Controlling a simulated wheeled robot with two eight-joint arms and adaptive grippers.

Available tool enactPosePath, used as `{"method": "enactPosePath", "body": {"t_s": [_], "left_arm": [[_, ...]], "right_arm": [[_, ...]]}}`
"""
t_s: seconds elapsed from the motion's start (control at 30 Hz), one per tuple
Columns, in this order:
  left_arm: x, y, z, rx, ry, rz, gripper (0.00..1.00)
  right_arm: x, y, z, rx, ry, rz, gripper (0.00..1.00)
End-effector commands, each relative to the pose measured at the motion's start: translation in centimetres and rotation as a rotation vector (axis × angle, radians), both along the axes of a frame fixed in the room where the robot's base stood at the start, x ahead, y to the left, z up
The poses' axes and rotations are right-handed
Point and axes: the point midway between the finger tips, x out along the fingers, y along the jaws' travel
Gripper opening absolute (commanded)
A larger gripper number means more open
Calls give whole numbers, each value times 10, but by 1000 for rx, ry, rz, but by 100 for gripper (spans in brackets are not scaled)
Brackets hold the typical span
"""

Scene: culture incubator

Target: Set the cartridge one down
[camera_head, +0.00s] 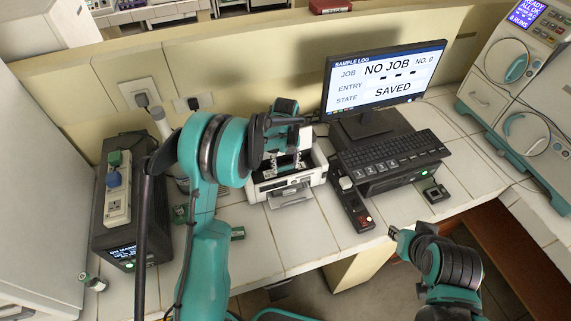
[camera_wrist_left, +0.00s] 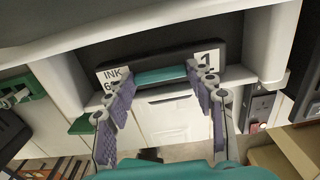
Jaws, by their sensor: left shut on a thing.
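Cartridge one (camera_wrist_left: 150,60) is a dark bar with a teal strip and white labels reading "INK" and "1" in the left wrist view. My left gripper (camera_wrist_left: 160,79) is shut on it by the teal strip. The cartridge is at the opening of the white printer (camera_head: 262,188), whose side walls flank it. I cannot tell whether it touches the printer's floor. In the head view my left gripper (camera_head: 284,160) reaches down over the printer, and the arm hides part of it. My right gripper (camera_head: 398,236) is low at the right, near the bench's front edge, apart from the printer; its jaws are unclear.
A monitor (camera_head: 385,77) and keyboard (camera_head: 390,150) stand right of the printer, with a small button box (camera_head: 356,210) in front. A black power unit (camera_head: 122,215) stands at the left. Small green-and-dark pieces (camera_head: 238,233) lie on the tiles. Bare tiles lie in front of the printer.

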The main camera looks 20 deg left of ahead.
Motion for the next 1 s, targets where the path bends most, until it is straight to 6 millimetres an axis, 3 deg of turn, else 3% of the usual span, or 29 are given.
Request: {"method": "enactPosePath", "body": {"t_s": [0.27,0.3,0.37,0.77,0.87,1.0], "left_arm": [[0,0,-5,0,0,0,13],[0,0,-5,0,0,0,65],[0,0,-5,0,0,0,75],[0,0,1,0,0,0,75],[0,0,13,0,0,0,75],[0,0,43,0,0,0,75]], "right_arm": [[0,0,-6,0,0,0,29],[0,0,-5,0,0,0,29],[0,0,-5,0,0,0,29],[0,0,1,0,0,0,29],[0,0,13,0,0,0,29],[0,0,12,0,0,0,29]]}}
